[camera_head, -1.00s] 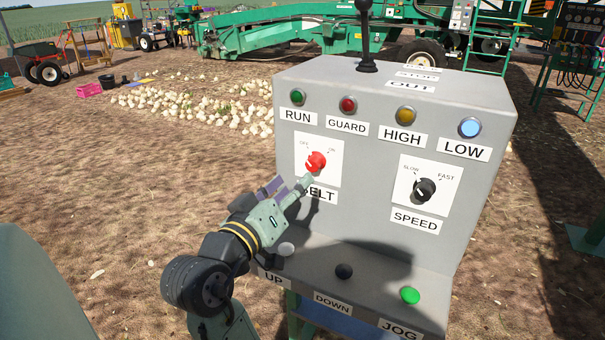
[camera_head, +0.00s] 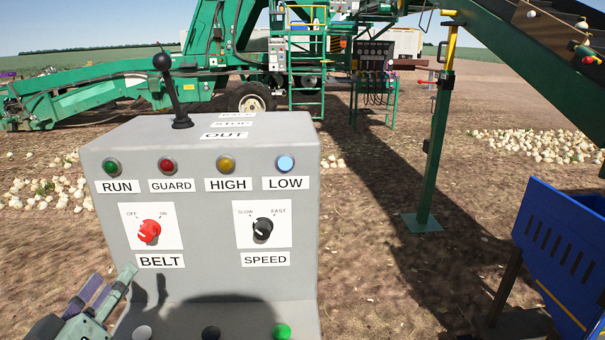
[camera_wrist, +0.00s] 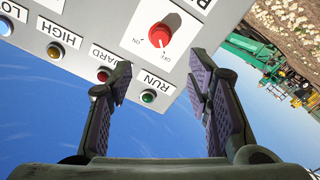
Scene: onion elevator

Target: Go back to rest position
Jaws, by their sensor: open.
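My gripper (camera_head: 106,289) is at the lower left of the head view, in front of the left side of the grey control box (camera_head: 225,272). In the wrist view my gripper (camera_wrist: 158,85) is open, with nothing between its dark fingers. The red BELT knob (camera_head: 149,231) is on the box front, and its white mark points toward OFF. The knob also shows in the wrist view (camera_wrist: 160,35), beyond the fingertips and apart from them. The black SPEED knob (camera_head: 263,229) is to its right.
A black lever (camera_head: 170,85) stands on the box top. Lamps line the upper front; the LOW lamp (camera_head: 285,163) is lit blue. A green post (camera_head: 436,150) and a blue bin (camera_head: 565,255) stand to the right. Open soil lies between the box and post.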

